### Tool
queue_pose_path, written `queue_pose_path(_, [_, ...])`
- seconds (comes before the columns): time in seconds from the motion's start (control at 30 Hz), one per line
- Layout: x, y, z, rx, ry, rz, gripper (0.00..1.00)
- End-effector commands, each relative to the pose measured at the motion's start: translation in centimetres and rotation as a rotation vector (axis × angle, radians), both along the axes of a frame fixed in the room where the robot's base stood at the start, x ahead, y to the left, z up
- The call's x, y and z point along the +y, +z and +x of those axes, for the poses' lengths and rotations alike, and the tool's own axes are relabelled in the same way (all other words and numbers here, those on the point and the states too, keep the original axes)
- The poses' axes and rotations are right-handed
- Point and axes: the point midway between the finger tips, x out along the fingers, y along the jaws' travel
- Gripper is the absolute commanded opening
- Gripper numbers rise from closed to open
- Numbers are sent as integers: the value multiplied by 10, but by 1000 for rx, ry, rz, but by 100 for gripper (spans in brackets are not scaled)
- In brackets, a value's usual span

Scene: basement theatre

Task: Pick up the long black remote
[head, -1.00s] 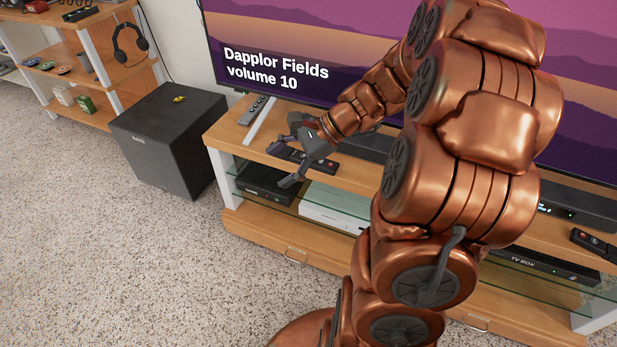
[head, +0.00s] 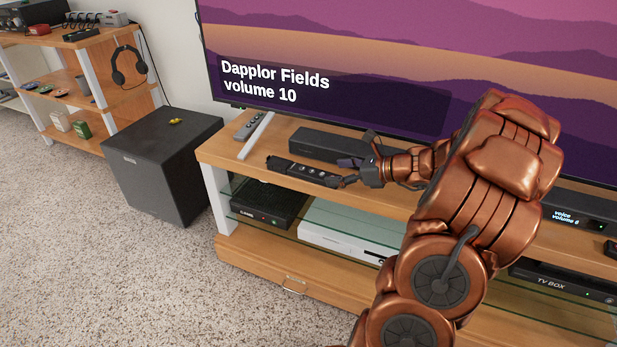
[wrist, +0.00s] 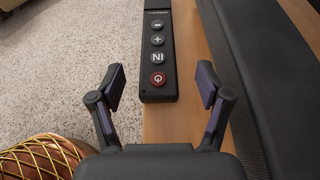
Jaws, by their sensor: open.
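The long black remote (head: 304,173) lies along the front edge of the wooden TV stand (head: 232,148). In the wrist view the remote (wrist: 158,50) points away from me. Its near end shows a red power button and several dark buttons. My gripper (head: 345,173) is open and empty at the remote's right end. In the wrist view my gripper (wrist: 161,82) has one finger on each side of that end, with a gap on both sides. The height of the fingers over the stand is hard to tell.
A black soundbar (head: 318,144) runs behind the remote, close to the right finger in the wrist view. A grey remote (head: 248,125) lies at the stand's left end. The television (head: 350,60) rises behind. A black subwoofer (head: 165,160) stands on the carpet at left.

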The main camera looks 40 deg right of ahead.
Motion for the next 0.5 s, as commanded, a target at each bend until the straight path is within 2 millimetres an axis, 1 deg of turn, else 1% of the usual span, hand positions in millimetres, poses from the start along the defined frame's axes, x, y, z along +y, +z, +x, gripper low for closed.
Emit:
queue_pose_path(0.03, [4, -8, 4, 1, 3, 0, 77])
queue_pose_path(0.17, [13, -18, 17, 2, 4, 0, 77])
queue_pose_path(0.3, [20, -21, 30, 1, 2, -1, 77])
queue_pose_path(0.5, [22, -21, 34, 1, 1, -1, 77])
